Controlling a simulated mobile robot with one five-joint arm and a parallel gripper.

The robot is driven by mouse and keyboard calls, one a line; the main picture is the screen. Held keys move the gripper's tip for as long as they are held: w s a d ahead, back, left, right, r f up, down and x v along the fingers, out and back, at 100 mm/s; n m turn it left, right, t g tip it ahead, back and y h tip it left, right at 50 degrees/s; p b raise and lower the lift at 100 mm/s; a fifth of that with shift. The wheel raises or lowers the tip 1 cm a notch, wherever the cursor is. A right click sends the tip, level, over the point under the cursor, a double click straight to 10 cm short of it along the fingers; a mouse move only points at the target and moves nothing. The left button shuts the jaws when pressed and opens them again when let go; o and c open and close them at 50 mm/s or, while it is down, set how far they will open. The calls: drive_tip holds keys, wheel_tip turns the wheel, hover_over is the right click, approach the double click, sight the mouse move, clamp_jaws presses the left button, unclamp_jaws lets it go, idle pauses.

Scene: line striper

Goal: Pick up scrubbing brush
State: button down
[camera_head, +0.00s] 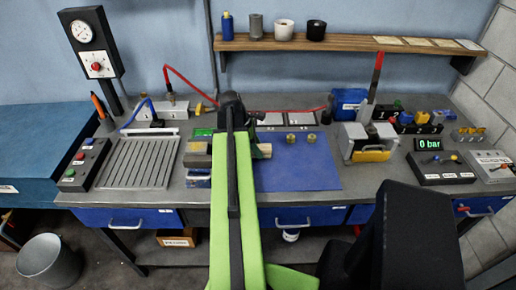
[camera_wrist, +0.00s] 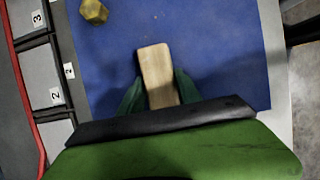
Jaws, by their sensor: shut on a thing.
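The scrubbing brush (camera_wrist: 156,66) shows in the wrist view as a pale wooden block, with its bristles not visible. My gripper (camera_wrist: 160,90) is shut on it, one green finger on each side. The brush is over the blue mat (camera_wrist: 215,45), and I cannot tell whether it touches it. In the head view a small wooden end of the brush (camera_head: 264,151) shows just right of my green arm. The arm hides the gripper there. The blue mat (camera_head: 300,170) lies on the grey bench under and right of it.
Brass nuts (camera_head: 291,138) sit at the mat's back. A grey and yellow device (camera_head: 368,143) stands right of the mat. A ribbed plate (camera_head: 138,162) and a button box (camera_head: 84,165) are at left. A shelf (camera_head: 345,42) with containers hangs above. The mat's front right is clear.

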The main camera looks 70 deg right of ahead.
sight(263, 147)
drive_tip(key=r+p, duration=0.2)
drive_tip(key=r, duration=0.1)
drive_tip(key=r+p, duration=0.2)
drive_tip(key=shift+s+a, duration=0.1)
drive_tip(key=shift+s, duration=0.15)
drive_tip(key=s+a+r+p, duration=0.1)
drive_tip(key=s+r+p, duration=0.4)
drive_tip(key=s, duration=0.6)
drive_tip(key=shift+a+r+p, duration=0.3)
drive_tip(key=shift+a+p, duration=0.1)
